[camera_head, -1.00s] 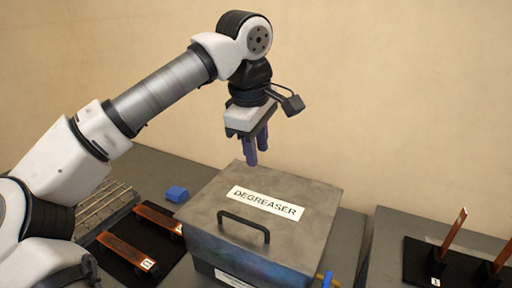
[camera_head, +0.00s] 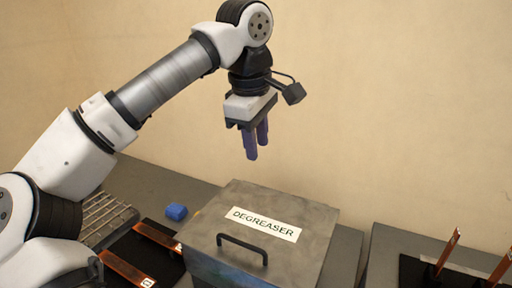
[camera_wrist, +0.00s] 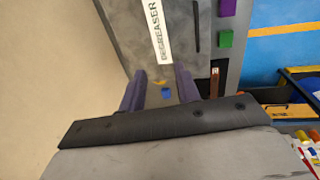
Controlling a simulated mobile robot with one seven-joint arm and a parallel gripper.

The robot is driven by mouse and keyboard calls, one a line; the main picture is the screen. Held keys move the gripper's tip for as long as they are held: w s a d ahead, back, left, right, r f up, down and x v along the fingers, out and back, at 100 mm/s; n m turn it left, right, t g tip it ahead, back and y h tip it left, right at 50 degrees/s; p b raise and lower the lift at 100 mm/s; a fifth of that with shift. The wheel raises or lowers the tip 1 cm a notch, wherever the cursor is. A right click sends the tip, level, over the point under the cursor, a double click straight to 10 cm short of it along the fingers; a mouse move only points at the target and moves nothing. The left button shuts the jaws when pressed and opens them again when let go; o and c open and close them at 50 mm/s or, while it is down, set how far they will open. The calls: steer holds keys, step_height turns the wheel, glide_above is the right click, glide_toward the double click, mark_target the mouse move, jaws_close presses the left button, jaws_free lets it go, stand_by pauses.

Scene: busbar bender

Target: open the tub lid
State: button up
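The tub is a grey metal box with a closed lid (camera_head: 300,222) labelled DEGREASER. A black bar handle (camera_head: 242,248) stands on the lid near its front edge. The lid and label fill the upper part of the wrist view (camera_wrist: 115,22), with the handle (camera_wrist: 196,25) right of the label. My gripper (camera_head: 256,150) hangs above the back of the lid, pointing down, clear of the lid and handle. Its two purple fingers are apart in the wrist view (camera_wrist: 160,90), with nothing between them.
A blue block (camera_head: 176,212) lies on the table left of the tub. Copper bars (camera_head: 126,268) lie on a black mat beside a wire rack (camera_head: 104,218). Copper bars (camera_head: 448,250) stand upright at the right. A green block (camera_wrist: 225,39) shows in the wrist view. Space above the lid is free.

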steer(key=shift+w+d+r, duration=0.1)
steer(key=shift+w+r, duration=0.1)
steer(key=shift+r, duration=1.6)
